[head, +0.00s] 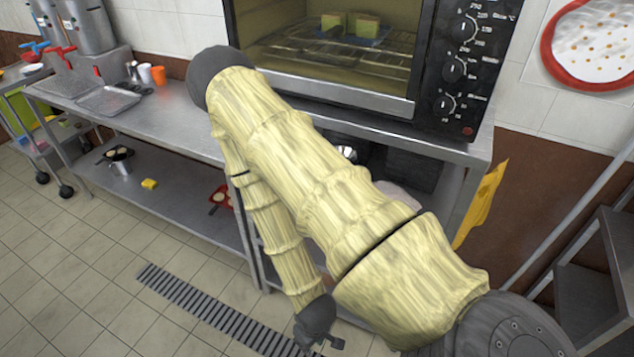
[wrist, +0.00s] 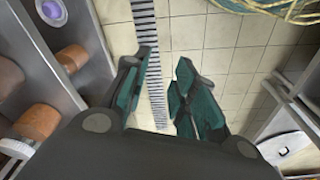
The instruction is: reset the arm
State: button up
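My arm, in a pale yellow sleeve, crosses the middle of the head view and bends back down. My gripper shows in the wrist view (wrist: 163,85), with its two dark teal fingers apart and only floor between them. In the head view the gripper end (head: 318,322) hangs low over the tiles, near the drain grate (head: 210,310). Nothing is held.
A steel table (head: 160,125) with a lower shelf (head: 165,190) runs along the wall. An oven (head: 335,55) stands behind my arm. Stockpots (head: 90,25) are at the far left. A dark rack (head: 590,285) is at the right. The floor (head: 75,270) at front left is clear.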

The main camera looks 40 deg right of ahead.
jog(key=s+a+f+g, duration=0.1)
jog(key=s+a, duration=0.1)
jog(key=s, duration=0.3)
jog(key=shift+s+a+f, duration=0.15)
jog(key=shift+s+f, duration=0.1)
jog(key=shift+s, duration=0.1)
jog(key=shift+a, duration=0.1)
